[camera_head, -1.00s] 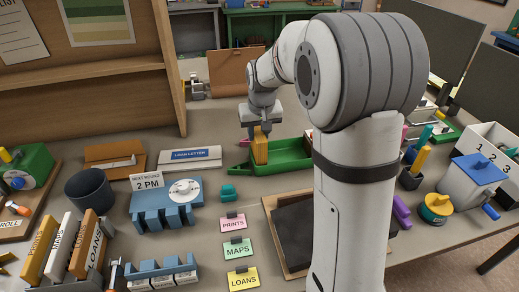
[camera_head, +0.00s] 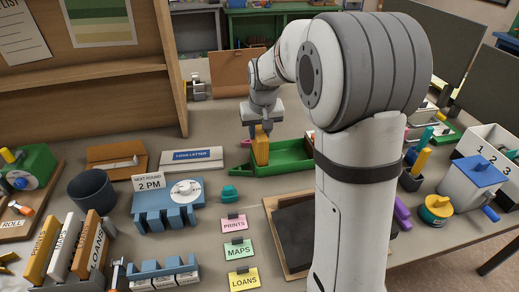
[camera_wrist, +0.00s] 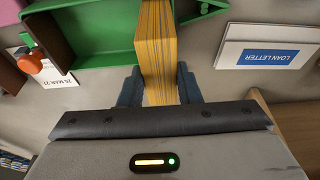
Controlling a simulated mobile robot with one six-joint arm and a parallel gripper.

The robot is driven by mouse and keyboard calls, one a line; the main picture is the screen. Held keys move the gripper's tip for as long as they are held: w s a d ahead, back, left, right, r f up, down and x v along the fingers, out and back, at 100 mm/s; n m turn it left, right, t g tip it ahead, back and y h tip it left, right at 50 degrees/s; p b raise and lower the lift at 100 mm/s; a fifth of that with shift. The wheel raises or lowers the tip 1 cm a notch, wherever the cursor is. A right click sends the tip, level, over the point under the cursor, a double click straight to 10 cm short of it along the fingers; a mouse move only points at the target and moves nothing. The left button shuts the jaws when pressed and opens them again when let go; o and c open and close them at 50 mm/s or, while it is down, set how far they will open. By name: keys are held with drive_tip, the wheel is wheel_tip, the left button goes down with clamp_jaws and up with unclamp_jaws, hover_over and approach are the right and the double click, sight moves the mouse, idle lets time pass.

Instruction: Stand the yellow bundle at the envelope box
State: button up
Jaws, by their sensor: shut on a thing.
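The yellow bundle (camera_head: 261,149) is upright at the left end of a long green tray (camera_head: 291,157). My gripper (camera_head: 261,127) is above it, shut on its upper part. In the wrist view the bundle (camera_wrist: 157,45) sits between the two dark fingers of my gripper (camera_wrist: 158,86). The green tray (camera_wrist: 104,35) is close beside it there. I cannot tell whether the bundle's bottom touches the table or the tray. No box is labelled as the envelope box; a white piece marked LOAN LETTER (camera_head: 191,165) lies left of the bundle.
A brown flat holder (camera_head: 117,158) and a blue rack marked NEXT ROUND 2 PM (camera_head: 168,212) stand to the left. A small teal piece (camera_head: 229,193) and coloured cards (camera_head: 237,249) lie in front. A brown board (camera_head: 237,74) stands behind. My arm hides part of the right side.

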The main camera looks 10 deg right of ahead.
drive_tip(key=shift+w+p+v, duration=0.25)
drive_tip(key=shift+p+v, duration=0.45)
drive_tip(key=shift+v, duration=0.3)
drive_tip(key=shift+w+p+v, duration=0.25)
drive_tip(key=shift+p+v, duration=0.4)
drive_tip(key=shift+v, duration=0.4)
